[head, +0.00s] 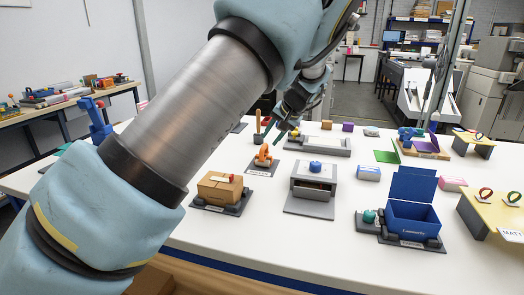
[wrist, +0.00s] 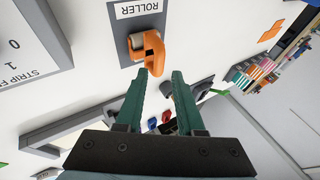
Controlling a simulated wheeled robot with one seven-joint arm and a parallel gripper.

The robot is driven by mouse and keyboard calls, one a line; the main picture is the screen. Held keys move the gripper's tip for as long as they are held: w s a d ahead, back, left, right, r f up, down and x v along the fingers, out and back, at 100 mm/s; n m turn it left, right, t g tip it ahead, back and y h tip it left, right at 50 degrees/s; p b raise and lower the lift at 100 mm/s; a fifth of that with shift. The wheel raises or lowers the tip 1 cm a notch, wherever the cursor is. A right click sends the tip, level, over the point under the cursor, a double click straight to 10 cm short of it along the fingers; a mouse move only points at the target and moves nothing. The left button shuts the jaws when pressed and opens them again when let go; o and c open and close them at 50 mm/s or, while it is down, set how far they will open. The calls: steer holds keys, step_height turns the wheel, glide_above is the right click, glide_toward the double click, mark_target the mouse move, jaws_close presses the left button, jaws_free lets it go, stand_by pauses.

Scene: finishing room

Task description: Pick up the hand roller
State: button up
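The hand roller (wrist: 153,50) is orange with a paler cylinder. It lies on a grey mat labelled ROLLER (wrist: 137,10) in the wrist view, and in the head view the hand roller (head: 263,155) is near the middle of the white table. My gripper (wrist: 160,74) has two green fingers spread apart with nothing between them. The roller is just beyond the fingertips, a little to the left of their middle, and apart from them as far as I can tell. In the head view my gripper (head: 287,133) is above and right of the roller, partly hidden by my arm.
A cardboard box (head: 218,188) stands in front of the roller, and a grey unit with a blue knob (head: 314,180) to its right. A wooden-handled tool (head: 258,128) stands behind it. A blue open box (head: 412,214) is at front right. The front table strip is clear.

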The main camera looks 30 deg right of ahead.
mark_target(265, 146)
steer(key=shift+p+x, duration=1.45)
steer(key=shift+x, duration=1.5)
steer(key=shift+d, duration=0.2)
steer(key=shift+c, duration=0.2)
jaws_close()
